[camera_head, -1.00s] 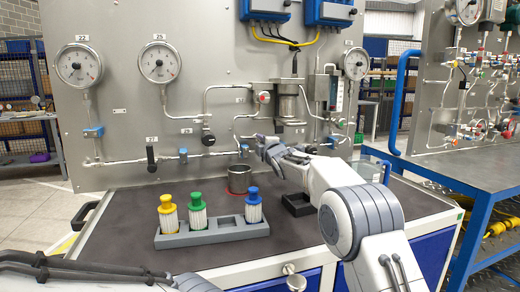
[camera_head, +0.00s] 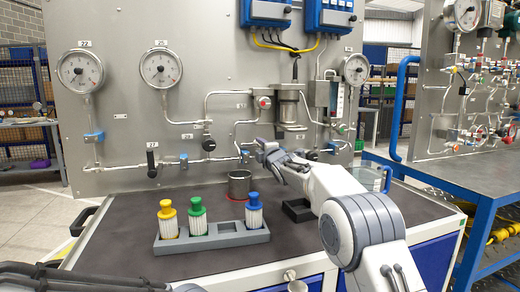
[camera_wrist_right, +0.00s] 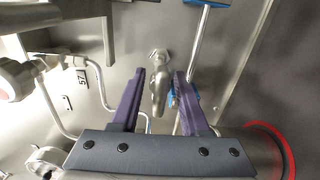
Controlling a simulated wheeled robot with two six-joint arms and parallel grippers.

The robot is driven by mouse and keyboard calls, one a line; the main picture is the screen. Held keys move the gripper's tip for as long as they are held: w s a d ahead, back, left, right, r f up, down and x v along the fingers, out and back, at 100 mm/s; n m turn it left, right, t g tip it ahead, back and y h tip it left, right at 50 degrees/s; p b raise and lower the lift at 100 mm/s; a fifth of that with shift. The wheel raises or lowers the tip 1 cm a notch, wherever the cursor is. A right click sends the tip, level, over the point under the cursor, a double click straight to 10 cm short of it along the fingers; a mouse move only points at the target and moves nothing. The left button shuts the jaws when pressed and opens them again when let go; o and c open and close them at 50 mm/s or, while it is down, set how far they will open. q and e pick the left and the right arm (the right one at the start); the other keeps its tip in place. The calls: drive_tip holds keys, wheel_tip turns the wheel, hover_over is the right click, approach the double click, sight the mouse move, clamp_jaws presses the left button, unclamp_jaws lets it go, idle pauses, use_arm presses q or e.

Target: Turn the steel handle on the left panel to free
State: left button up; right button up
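The left panel (camera_head: 150,110) is a grey steel board with gauges, pipes and valves. In the right wrist view a steel handle (camera_wrist_right: 158,92) stands out from the panel, with a hexagonal fitting at its base. My right gripper (camera_head: 263,149) is at the panel's lower pipework in the head view, where it hides the handle. In the wrist view its two purple fingers (camera_wrist_right: 160,76) are apart, one on each side of the handle, with gaps showing. My left gripper is out of view.
A steel cup (camera_head: 239,185) stands on the dark bench just below my right gripper. A grey rack (camera_head: 212,239) holds yellow, green and blue capped cartridges in front. A black tray (camera_head: 297,210) lies under my right arm. Black-handled valves (camera_head: 152,163) stick out from the panel.

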drive_tip(key=shift+s+d+f+b, duration=0.1)
drive_tip(key=shift+s+d+b, duration=0.05)
drive_tip(key=shift+s+b, duration=0.3)
drive_tip(key=b+v, duration=0.3)
drive_tip(key=v, duration=0.6)
drive_tip(key=shift+s+b, duration=0.25)
drive_tip(key=shift+b, duration=0.05)
